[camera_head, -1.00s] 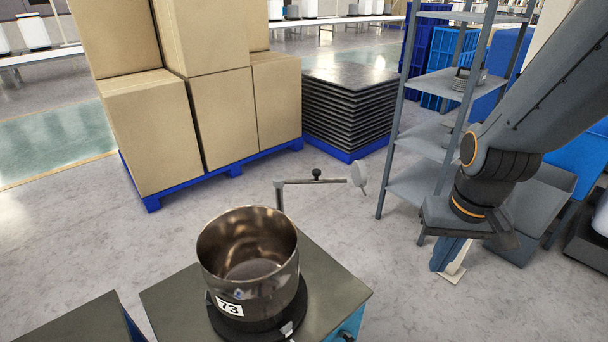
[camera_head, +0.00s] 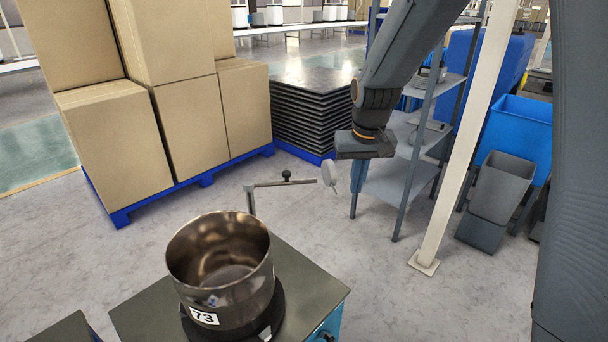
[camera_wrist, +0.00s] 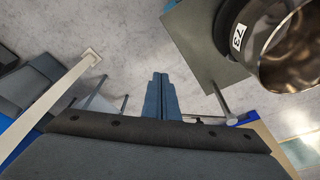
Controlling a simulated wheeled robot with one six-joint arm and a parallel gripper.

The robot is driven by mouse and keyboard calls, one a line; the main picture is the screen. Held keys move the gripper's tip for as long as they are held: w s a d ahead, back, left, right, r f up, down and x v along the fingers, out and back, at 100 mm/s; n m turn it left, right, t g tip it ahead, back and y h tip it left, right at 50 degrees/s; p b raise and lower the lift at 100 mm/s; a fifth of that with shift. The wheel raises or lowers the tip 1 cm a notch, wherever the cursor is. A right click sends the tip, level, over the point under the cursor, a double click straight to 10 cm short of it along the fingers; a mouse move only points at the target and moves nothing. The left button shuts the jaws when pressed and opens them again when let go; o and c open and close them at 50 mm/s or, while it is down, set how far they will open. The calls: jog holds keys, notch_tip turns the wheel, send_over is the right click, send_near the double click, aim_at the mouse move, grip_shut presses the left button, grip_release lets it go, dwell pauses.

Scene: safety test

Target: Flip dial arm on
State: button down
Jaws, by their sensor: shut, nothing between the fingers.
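The dial arm (camera_head: 270,185) is a thin grey rod on a short post, with a black knob on top and a round pale disc (camera_head: 329,173) at its right end. It stands at the far edge of a dark-topped cabinet (camera_head: 145,312). A metal pot (camera_head: 225,285) labelled 73 sits on that cabinet. My gripper (camera_wrist: 158,76) is shut and empty, pointing down over the floor in the wrist view. In the head view its wrist is just right of the disc, with no clear contact. In the wrist view the rod (camera_wrist: 200,117) is right of my fingers; the disc is hidden.
Stacked cardboard boxes (camera_head: 120,145) on a blue pallet stand at the back left, beside a stack of dark sheets (camera_head: 305,115). A grey shelf rack (camera_head: 395,185) and a white post (camera_head: 455,165) stand to the right. The floor between cabinet and post is clear.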

jog(key=w+a+f+b, duration=0.1)
jog(key=w+a, duration=0.5)
jog(key=w, duration=0.6)
jog(key=w+a+t+b, duration=0.1)
jog(key=w+a, duration=0.5)
jog(key=w, duration=0.7)
jog(key=shift+w+a+f+n+t, duration=0.2)
jog(key=shift+w+f+n+t, duration=0.1)
jog(key=shift+f, duration=0.1)
jog(key=shift+f, duration=0.15)
notch_tip(320, 180, down, 10)
jog(key=p, duration=0.5)
jog(key=shift+s+f, duration=0.2)
jog(key=shift+f, duration=0.05)
jog(key=shift+d, duration=0.1)
